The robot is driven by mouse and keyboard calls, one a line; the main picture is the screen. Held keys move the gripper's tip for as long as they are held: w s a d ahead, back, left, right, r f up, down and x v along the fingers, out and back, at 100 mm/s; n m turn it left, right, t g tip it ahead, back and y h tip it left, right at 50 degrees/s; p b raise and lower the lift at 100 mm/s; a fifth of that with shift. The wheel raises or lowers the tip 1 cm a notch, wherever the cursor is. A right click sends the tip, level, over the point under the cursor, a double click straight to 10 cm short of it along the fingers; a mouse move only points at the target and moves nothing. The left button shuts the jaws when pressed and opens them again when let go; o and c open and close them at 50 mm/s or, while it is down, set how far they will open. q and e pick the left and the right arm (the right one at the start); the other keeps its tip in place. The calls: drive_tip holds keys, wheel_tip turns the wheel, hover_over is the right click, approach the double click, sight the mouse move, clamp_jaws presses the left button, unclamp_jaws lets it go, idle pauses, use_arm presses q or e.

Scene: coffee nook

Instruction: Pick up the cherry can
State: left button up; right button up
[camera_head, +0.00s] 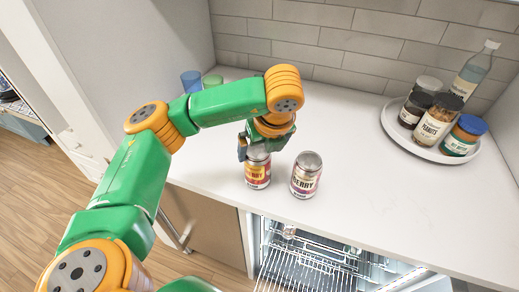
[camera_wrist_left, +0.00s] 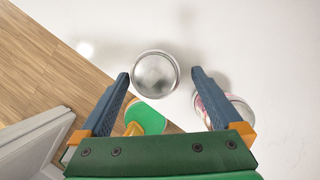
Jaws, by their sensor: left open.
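Two cans stand upright side by side on the white counter. The left can (camera_head: 257,170) has a yellow and red label ending in "RRY"; its first letters are hard to read. The right can (camera_head: 306,175) has a pale label with dark letters that look like "BERRY". My left gripper (camera_head: 254,143) is open, pointing down over the left can. In the left wrist view, that can's silver lid (camera_wrist_left: 155,74) lies between the two fingertips, with gaps at both sides. The right can (camera_wrist_left: 232,108) is partly hidden behind the right finger there. My right gripper is not in view.
A round white tray (camera_head: 391,128) at the back right holds several jars and a bottle (camera_head: 472,73). A blue cup (camera_head: 191,81) and a green cup (camera_head: 212,81) stand at the back left. An open fridge compartment (camera_head: 310,262) is below the counter's front edge.

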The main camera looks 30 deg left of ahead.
use_arm(q)
drive_tip(key=shift+s+f, duration=0.1)
drive_tip(key=shift+s, duration=0.05)
drive_tip(key=s+f+p, duration=0.1)
drive_tip(key=p, duration=0.1)
drive_tip(key=shift+f+p, duration=0.3)
drive_tip(key=shift+p, duration=0.1)
drive_tip(key=x, duration=0.4)
drive_tip(key=shift+w+f+p, duration=0.15)
drive_tip(key=shift+w+p, duration=0.1)
drive_tip(key=shift+p, duration=0.15)
drive_tip(key=shift+w+a+f, duration=0.1)
drive_tip(key=c, duration=1.5)
clamp_jaws()
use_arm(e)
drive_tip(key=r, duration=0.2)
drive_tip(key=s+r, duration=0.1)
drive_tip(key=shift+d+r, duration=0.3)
